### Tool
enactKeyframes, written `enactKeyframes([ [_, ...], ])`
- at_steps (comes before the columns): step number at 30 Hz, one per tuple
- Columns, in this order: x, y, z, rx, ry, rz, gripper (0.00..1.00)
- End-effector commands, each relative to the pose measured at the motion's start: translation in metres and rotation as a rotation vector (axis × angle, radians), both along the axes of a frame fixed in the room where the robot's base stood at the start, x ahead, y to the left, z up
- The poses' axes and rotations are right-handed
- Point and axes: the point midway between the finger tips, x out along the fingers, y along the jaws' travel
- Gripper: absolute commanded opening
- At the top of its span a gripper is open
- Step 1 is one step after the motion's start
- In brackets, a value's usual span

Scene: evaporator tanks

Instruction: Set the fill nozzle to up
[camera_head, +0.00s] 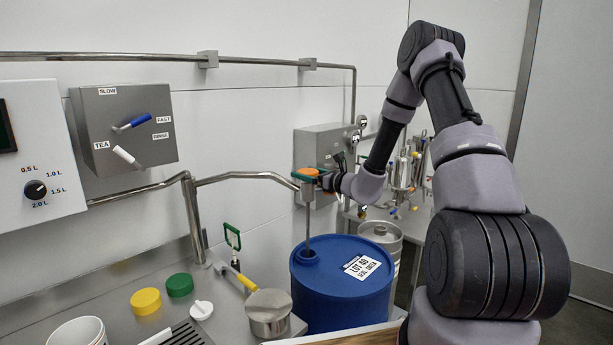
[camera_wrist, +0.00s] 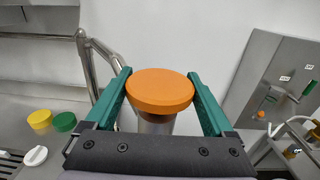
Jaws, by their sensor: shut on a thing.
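The fill nozzle (camera_head: 308,212) is a thin upright metal tube under a wider metal collar, at the end of a bent pipe. Its lower end reaches the opening in the top of the blue drum (camera_head: 335,310); how deep it goes is hidden. An orange round cap (camera_head: 308,171) tops the nozzle, and it fills the middle of the wrist view (camera_wrist: 160,88). My gripper (camera_head: 318,177) comes from the right and is shut on the orange cap, with a green finger on each side of it in the wrist view (camera_wrist: 160,73).
A grey control box (camera_head: 125,125) and a white dial panel (camera_head: 40,145) are on the left wall. Yellow (camera_head: 145,301) and green (camera_head: 180,285) lids and a metal pot (camera_head: 268,312) lie on the counter. A steel keg (camera_head: 382,232) stands behind the drum.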

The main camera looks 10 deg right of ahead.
Motion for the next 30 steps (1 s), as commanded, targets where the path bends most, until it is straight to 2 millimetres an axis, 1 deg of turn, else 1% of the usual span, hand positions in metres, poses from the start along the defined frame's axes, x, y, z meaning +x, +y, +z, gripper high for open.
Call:
enactKeyframes([
  [5,0.001,0.000,0.034,-0.001,-0.008,-0.001,0.00],
  [8,0.000,0.000,0.062,-0.001,-0.011,-0.001,0.00],
  [15,0.000,0.000,0.140,-0.001,-0.013,-0.001,0.00],
  [21,0.000,0.000,0.197,0.000,-0.011,-0.001,0.00],
  [24,0.000,0.000,0.219,0.001,-0.011,-0.002,0.00],
  [27,0.000,0.000,0.237,0.001,-0.009,-0.002,0.00],
  [30,0.000,0.000,0.249,0.001,-0.008,-0.001,0.00],
])
